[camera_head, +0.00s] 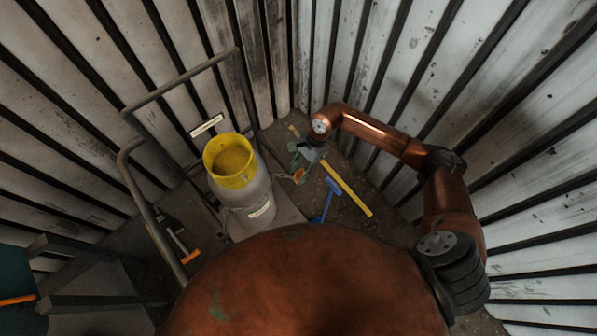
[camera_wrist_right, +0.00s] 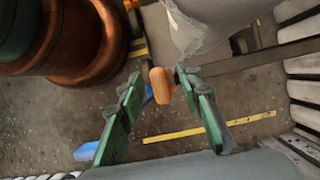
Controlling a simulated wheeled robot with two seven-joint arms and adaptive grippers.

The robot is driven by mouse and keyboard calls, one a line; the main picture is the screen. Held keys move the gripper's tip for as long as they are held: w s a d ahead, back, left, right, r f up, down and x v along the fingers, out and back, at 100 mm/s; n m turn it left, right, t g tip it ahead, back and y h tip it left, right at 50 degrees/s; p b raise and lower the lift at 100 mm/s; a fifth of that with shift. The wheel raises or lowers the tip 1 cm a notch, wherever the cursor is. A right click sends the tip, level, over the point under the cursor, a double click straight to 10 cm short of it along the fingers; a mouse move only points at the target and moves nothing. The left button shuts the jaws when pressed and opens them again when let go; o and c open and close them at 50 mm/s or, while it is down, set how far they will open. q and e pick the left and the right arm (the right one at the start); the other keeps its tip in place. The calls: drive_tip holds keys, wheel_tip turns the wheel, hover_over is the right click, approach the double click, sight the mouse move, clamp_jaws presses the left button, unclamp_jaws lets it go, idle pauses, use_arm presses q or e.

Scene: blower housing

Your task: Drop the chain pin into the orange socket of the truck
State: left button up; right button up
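The truck (camera_head: 167,78) stands left of centre in the head view, with grey tube handles and a grey cylinder with a yellow collar. My right gripper (camera_head: 304,165) is low, just right of the cylinder. In the right wrist view its green fingers (camera_wrist_right: 158,76) are spread. A rounded orange piece (camera_wrist_right: 160,86) shows between the fingertips, with gaps at both sides; it also shows in the head view (camera_head: 299,175). I cannot tell whether it belongs to the pin or the socket. Another orange piece (camera_head: 191,257) lies at the truck's lower left. My left gripper is not in view.
A blue tool (camera_head: 327,199) and a yellow strip (camera_head: 347,189) lie on the floor right of the cylinder (camera_head: 252,203). Slatted pale walls (camera_head: 440,75) close in the corner on both sides. A dark frame (camera_head: 85,262) stands at lower left.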

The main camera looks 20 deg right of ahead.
drive_tip(key=v, duration=1.1)
drive_tip(key=shift+r, duration=0.4)
